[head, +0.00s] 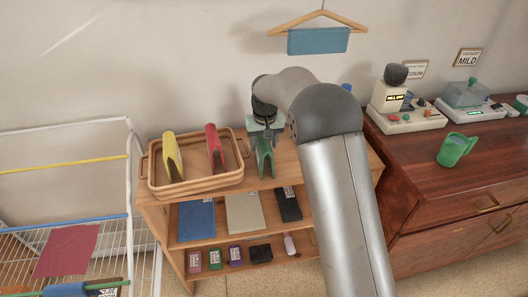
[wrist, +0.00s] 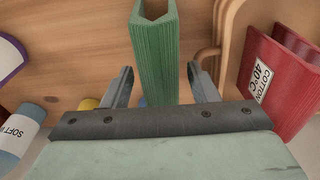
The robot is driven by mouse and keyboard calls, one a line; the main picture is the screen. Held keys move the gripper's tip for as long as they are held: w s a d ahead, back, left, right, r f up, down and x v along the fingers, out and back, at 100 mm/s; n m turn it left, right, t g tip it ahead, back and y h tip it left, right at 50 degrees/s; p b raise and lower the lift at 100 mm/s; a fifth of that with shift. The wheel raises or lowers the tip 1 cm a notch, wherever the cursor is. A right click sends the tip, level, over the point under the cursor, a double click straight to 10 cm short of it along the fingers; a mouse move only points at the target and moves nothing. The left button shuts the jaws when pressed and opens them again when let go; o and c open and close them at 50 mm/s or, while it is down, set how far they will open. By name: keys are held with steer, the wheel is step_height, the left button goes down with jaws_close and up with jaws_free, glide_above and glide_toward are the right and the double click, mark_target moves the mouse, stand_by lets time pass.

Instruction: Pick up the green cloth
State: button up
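The green cloth (head: 264,158) stands folded like a narrow tent on the top of the wooden shelf unit, just right of the basket. In the wrist view the green cloth (wrist: 157,50) rises straight ahead, with its lower end between the fingers. My gripper (head: 265,138) is above the cloth in the head view, and partly hides its top. In the wrist view my gripper (wrist: 161,85) is open, with one finger on each side of the cloth and a small gap showing at each side.
A wicker basket (head: 196,187) left of the cloth holds a yellow cloth (head: 172,157) and a red cloth (head: 214,147). The red cloth (wrist: 281,82) is close on the right in the wrist view. A drying rack (head: 130,190) stands left, a dresser (head: 415,165) right.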

steer(key=c, duration=0.8)
steer(key=shift+r, duration=0.15)
steer(key=shift+r, duration=0.25)
step_height(320, 180, up, 2)
steer(key=shift+r+b, duration=0.1)
steer(key=shift+b, duration=0.2)
steer(key=s+r+b, duration=0.1)
steer(key=s+r, duration=0.1)
steer(key=s+r+b, duration=0.1)
steer(key=s+r, duration=0.1)
steer(key=r, duration=0.1)
steer(key=shift+s+r, duration=0.1)
steer(key=shift+s, duration=0.1)
steer(key=s+r, duration=0.1)
steer(key=s, duration=0.2)
steer(key=s+r+b, duration=0.1)
steer(key=s+r, duration=0.1)
steer(key=s, duration=0.1)
steer(key=s+r+b, duration=0.1)
steer(key=s+r, duration=0.1)
steer(key=s, duration=0.1)
steer(key=shift+s+d, duration=0.1)
steer(key=shift+s, duration=0.25)
